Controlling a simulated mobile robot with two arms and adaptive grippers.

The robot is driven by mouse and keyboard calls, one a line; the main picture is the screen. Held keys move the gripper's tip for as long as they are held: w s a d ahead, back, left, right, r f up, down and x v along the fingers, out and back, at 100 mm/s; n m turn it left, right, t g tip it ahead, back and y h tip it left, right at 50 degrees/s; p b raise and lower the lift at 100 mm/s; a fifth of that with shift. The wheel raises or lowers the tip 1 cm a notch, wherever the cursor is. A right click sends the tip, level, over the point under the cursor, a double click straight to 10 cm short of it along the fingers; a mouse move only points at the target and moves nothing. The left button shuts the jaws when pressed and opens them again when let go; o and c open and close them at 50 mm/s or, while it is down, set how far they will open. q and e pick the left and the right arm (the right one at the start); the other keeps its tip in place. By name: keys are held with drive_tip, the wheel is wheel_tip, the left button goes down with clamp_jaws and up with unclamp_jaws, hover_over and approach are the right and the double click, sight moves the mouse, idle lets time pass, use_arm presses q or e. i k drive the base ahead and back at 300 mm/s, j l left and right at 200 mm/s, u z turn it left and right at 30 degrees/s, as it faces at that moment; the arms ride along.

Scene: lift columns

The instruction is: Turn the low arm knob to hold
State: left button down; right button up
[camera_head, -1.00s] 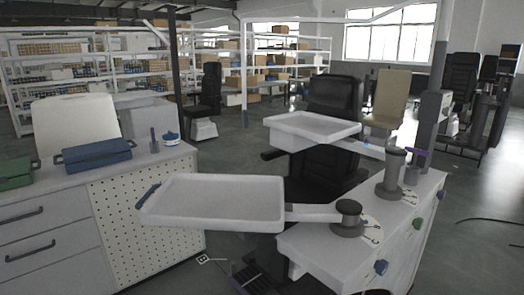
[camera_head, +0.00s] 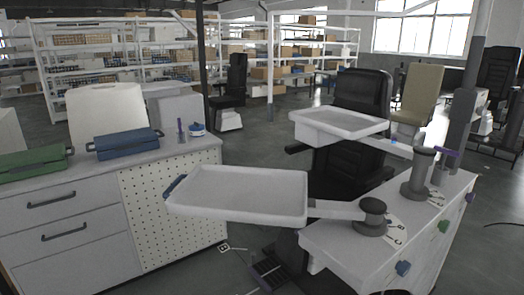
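The low arm (camera_head: 335,209) carries a wide white tray (camera_head: 245,192) on a short dark round post (camera_head: 372,217) at the front of the white cabinet (camera_head: 335,252). Dark marks and letters lie on a pale dial (camera_head: 396,232) beside this post. I cannot read any knob's setting. A higher arm with a white tray (camera_head: 338,125) stands on a taller grey post (camera_head: 418,176). Neither of my grippers shows.
A left counter (camera_head: 190,153) holds a blue case (camera_head: 125,144), a green case (camera_head: 35,164) and a small blue-and-white item (camera_head: 196,129). A black chair (camera_head: 360,95) stands behind the trays. A dark pillar (camera_head: 470,105) rises behind the cabinet. Floor shows between counter and cabinet.

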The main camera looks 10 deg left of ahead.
sight(403, 267)
drive_tip(key=j+z, duration=0.2)
drive_tip(key=j, duration=0.9)
drive_tip(key=j+z, duration=0.2)
drive_tip(key=j, duration=0.9)
drive_tip(key=j+z, duration=0.25)
drive_tip(key=j, duration=0.8)
drive_tip(key=l+z, duration=0.15)
drive_tip(key=l, duration=0.7)
drive_tip(key=l+z, duration=0.15)
drive_tip(key=l, duration=0.7)
drive_tip(key=i+l+z, duration=0.2)
drive_tip(key=l, duration=0.65)
drive_tip(key=i+l+z, duration=0.55)
drive_tip(key=i, duration=0.25)
drive_tip(key=i+l+z, duration=0.15)
drive_tip(key=i+z, duration=0.4)
drive_tip(key=i, duration=0.3)
drive_tip(key=i+l+u, duration=0.15)
drive_tip(key=i+u, duration=0.25)
drive_tip(key=i+l+u, duration=0.4)
drive_tip(key=i, duration=0.2)
drive_tip(key=j, duration=0.1)
